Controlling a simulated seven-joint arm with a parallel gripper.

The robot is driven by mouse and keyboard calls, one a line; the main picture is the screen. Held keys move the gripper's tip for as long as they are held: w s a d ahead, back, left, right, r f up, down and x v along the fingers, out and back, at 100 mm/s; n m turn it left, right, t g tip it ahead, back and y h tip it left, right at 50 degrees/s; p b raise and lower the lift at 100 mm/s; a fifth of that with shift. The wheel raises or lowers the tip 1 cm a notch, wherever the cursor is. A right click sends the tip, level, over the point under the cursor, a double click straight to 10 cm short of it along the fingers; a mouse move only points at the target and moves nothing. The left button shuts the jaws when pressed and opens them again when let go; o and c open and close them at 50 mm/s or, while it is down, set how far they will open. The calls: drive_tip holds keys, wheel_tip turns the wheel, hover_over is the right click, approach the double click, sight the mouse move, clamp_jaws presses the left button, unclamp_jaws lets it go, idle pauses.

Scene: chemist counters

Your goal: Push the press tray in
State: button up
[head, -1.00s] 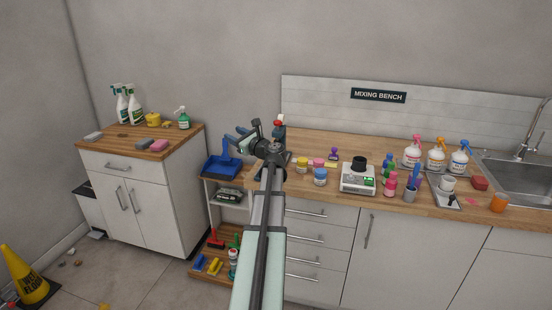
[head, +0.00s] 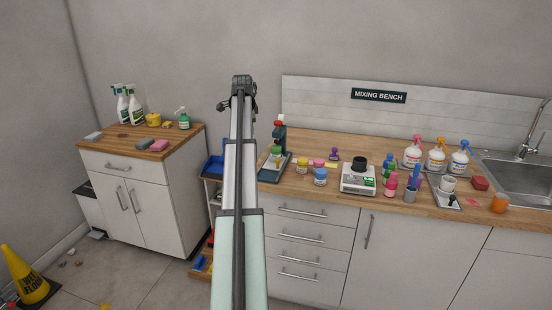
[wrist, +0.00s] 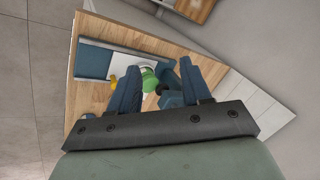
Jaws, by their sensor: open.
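The press (head: 280,138) is dark teal with a red knob on top and stands at the left end of the mixing bench. Its dark blue tray (head: 269,174) sticks out low at the front, with a green and yellow piece (head: 277,155) above it. In the wrist view the blue tray (wrist: 95,62) lies beyond the left finger and the green piece (wrist: 150,79) shows between the fingers. My gripper (head: 241,84) is raised left of the press and above it, apart from it. Its two fingers are spread and empty in the wrist view (wrist: 160,66).
Small jars (head: 320,176), a scale (head: 358,180) and several bottles stand to the right on the bench. A shelf cart with a blue dustpan (head: 213,166) is partly hidden behind my arm. A white cabinet (head: 150,190) stands at the left.

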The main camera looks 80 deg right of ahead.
drive_tip(key=s+a+g+y, duration=0.15)
drive_tip(key=s+g, duration=0.25)
drive_tip(key=s, duration=0.4)
drive_tip(key=n, duration=0.1)
approach(275, 159)
drive_tip(key=shift+g, duration=0.3)
drive_tip(key=s+f, duration=0.1)
drive_tip(key=s+a+f, duration=0.1)
drive_tip(key=f, duration=0.1)
drive_tip(key=s+a+f, duration=0.1)
drive_tip(key=s+f, duration=0.1)
drive_tip(key=shift+f, duration=0.25)
drive_tip(key=shift+c, duration=0.5)
clamp_jaws()
